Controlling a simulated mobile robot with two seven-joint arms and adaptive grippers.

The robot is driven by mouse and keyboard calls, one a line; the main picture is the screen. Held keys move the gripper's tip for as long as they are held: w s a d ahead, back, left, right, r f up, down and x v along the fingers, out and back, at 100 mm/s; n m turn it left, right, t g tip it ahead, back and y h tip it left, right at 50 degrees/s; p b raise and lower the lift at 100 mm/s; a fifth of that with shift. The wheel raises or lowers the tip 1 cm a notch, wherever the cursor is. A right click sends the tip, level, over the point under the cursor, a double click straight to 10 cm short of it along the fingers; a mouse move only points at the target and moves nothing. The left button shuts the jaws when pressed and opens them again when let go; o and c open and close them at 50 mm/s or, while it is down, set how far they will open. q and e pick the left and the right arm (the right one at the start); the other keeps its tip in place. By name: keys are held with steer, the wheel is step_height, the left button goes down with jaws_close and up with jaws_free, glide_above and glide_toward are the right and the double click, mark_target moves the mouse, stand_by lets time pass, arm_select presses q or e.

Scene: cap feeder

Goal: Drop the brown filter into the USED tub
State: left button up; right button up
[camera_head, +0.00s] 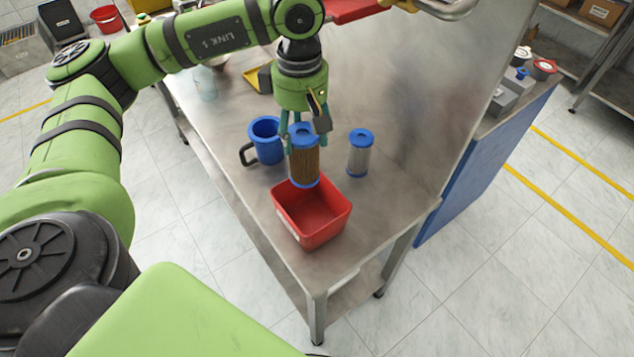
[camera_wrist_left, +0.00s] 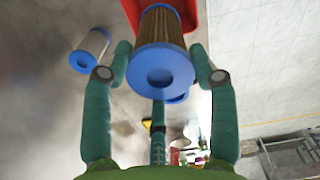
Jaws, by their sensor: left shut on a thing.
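My left gripper (camera_head: 302,125) is shut on the brown filter (camera_head: 304,162), a pleated cylinder with blue end caps. The filter hangs upright, its lower end at the back edge of the red tub (camera_head: 327,233) in the head view. I cannot tell its exact height over the tub. In the left wrist view the filter (camera_wrist_left: 161,55) sits between the teal fingers (camera_wrist_left: 160,75), with the red tub (camera_wrist_left: 187,14) partly hidden behind it. No label is readable on the tub, and it looks empty. My right gripper is not in view.
A white filter with blue caps (camera_head: 360,152) stands on the steel table (camera_head: 220,160), right of the held filter. A blue mug-like housing (camera_head: 265,140) with a dark handle stands to the left. The table's front corner beyond the tub is clear.

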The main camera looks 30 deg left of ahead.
mark_target(302, 155)
arm_select(q)
steer(key=shift+s+f+b, duration=0.25)
steer(key=shift+f+b, duration=0.1)
steer(key=shift+f, duration=0.2)
steer(key=shift+s+f+b, duration=0.2)
steer(key=shift+f+b, duration=0.1)
steer(key=shift+f, duration=0.25)
step_height(302, 155, down, 3)
steer(key=shift+w+f+b, duration=0.15)
steer(key=shift+f+b, duration=0.05)
steer(key=shift+b, duration=0.6)
steer(key=o, duration=1.4)
steer(key=shift+o, duration=1.3)
step_height(302, 155, up, 8)
steer(key=shift+f, duration=0.25)
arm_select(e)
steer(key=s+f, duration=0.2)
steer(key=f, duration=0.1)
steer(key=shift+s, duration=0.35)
